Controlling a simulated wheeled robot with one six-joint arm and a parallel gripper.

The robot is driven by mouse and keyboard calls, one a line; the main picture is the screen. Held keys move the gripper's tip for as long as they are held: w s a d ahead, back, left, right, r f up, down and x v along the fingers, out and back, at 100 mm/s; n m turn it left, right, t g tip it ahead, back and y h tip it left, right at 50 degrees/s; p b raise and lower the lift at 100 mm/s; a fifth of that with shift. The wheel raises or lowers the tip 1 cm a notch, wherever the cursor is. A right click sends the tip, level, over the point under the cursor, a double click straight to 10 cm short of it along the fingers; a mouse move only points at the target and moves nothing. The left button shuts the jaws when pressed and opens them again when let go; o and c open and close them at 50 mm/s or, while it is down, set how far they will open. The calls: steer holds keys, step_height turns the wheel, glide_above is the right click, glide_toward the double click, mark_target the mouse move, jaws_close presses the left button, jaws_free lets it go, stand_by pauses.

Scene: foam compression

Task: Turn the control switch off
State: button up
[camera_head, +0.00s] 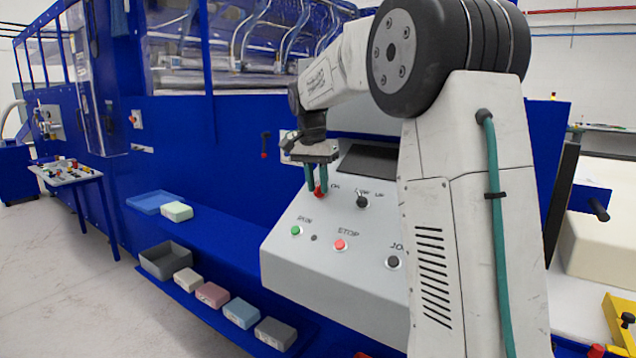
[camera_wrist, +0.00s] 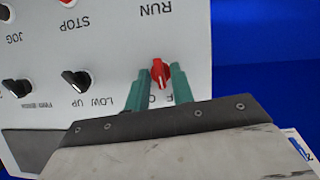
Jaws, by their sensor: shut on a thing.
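The control switch is a red rotary knob (camera_wrist: 157,76) on the light grey control panel (camera_wrist: 110,60). In the wrist view it sits between the green fingers of my gripper (camera_wrist: 158,82), with its pointer near upright in the picture. In the head view my gripper (camera_head: 315,178) points down at the panel's upper left, and the red knob (camera_head: 321,190) shows at its fingertips. The fingers are shut on the knob. The labels beside the knob are partly hidden by the fingers.
The panel also has a green button (camera_head: 296,230), a red STOP button (camera_head: 340,244), a black JOG button (camera_head: 393,262) and black selector knobs (camera_head: 361,201). Foam blocks (camera_head: 212,294) and a grey tray (camera_head: 166,260) lie on blue ledges to the left.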

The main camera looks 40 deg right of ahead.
steer(key=n, duration=0.2)
steer(key=n+g+h, duration=0.1)
steer(key=n, duration=0.1)
steer(key=n+g, duration=0.1)
steer(key=n, duration=0.1)
steer(key=shift+w+a+h, duration=0.15)
steer(key=shift+w+h, duration=0.1)
steer(key=shift+h, duration=0.15)
stand_by(0.4)
steer(key=o, duration=0.7)
steer(key=shift+c, duration=0.2)
steer(key=v, duration=0.7)
steer(key=shift+w+a+r, duration=0.15)
steer(key=shift+a+r, duration=0.05)
steer(key=shift+r, duration=0.15)
